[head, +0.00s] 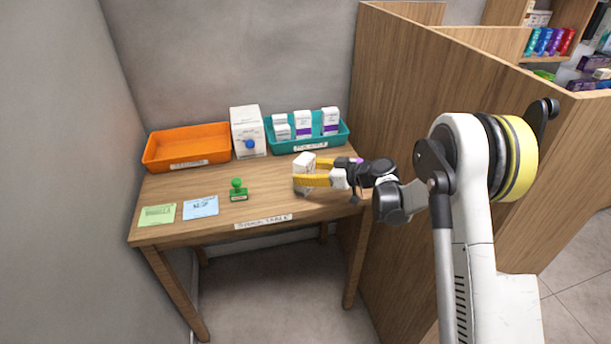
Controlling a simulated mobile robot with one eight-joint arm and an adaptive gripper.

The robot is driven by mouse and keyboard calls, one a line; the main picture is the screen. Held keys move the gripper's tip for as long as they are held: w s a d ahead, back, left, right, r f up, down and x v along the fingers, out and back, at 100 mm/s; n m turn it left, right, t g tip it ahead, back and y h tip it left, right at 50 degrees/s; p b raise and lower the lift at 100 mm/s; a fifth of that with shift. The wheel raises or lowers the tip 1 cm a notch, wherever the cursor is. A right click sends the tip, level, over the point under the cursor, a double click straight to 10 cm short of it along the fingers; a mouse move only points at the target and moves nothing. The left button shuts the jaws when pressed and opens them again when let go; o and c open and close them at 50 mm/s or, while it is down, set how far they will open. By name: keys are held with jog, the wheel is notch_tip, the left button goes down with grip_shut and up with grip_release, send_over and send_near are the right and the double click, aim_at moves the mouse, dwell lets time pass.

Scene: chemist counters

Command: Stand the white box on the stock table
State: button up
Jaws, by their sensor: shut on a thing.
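The white box (304,165) is a small carton at the right part of the stock table (265,202). My gripper (309,170) reaches in from the right, with its yellow fingers closed around the box. The box looks upright and is at or just above the table top; I cannot tell whether its base touches the wood. The fingers hide part of its sides. The table is wooden, with a "STOCK TABLE" label (263,222) on its front edge.
An orange tray (187,160), a larger white carton (246,117) and a teal tray (330,141) with several small boxes line the back. A green stamp (238,193) and two paper notes (157,215) lie left. A wooden partition (410,110) stands close on the right.

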jog(key=o, duration=1.2)
jog(key=shift+r, duration=0.1)
